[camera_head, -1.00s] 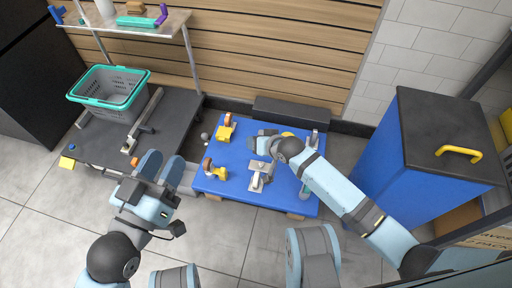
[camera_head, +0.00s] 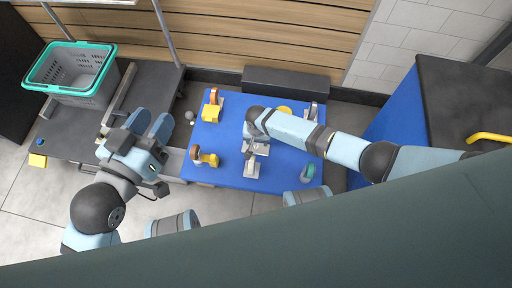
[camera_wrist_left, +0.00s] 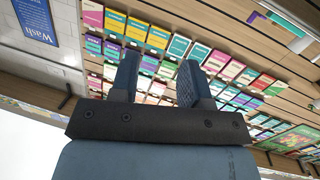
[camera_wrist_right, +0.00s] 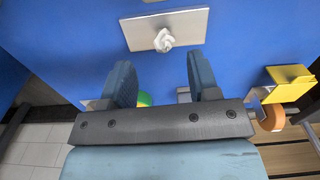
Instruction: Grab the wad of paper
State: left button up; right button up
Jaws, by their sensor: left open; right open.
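A small white crumpled wad of paper (camera_wrist_right: 163,40) lies on a pale metal plate (camera_wrist_right: 140,30) on the blue tabletop in the right wrist view. My right gripper (camera_wrist_right: 163,78) is open and empty. The wad is beyond its fingertips, roughly in line with the gap between them, and not touching them. In the head view my right gripper (camera_head: 252,131) is over the middle of the blue table (camera_head: 230,140), partly hidden by its own wrist. My left gripper (camera_head: 149,123) is open and empty, left of the blue table; its wrist view (camera_wrist_left: 160,78) faces racks of coloured packets.
Yellow-and-orange dispensers (camera_head: 212,108) and other metal fittings (camera_head: 252,168) stand around the blue table. A grey basket (camera_head: 75,75) with a teal rim sits on the dark counter at left. A blue cabinet (camera_head: 398,108) stands at right. A dark surface covers the head view's lower part.

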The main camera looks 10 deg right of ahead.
aim_at(256, 146)
jog(key=f+b, duration=0.4)
jog(key=f, duration=0.1)
jog(key=shift+a+f, duration=0.2)
jog(key=shift+f, duration=0.25)
pick_arm(q)
jog(key=w+m+t, duration=0.1)
jog(key=w+a+m, duration=0.1)
jog(key=m, duration=0.1)
jog(key=shift+w+a+r+t+h, duration=0.2)
jog(key=shift+r+t+h, duration=0.1)
jog(key=shift+r+t, duration=0.1)
jog(key=shift+f, duration=0.1)
pick_arm(e)
jog(key=c, duration=1)
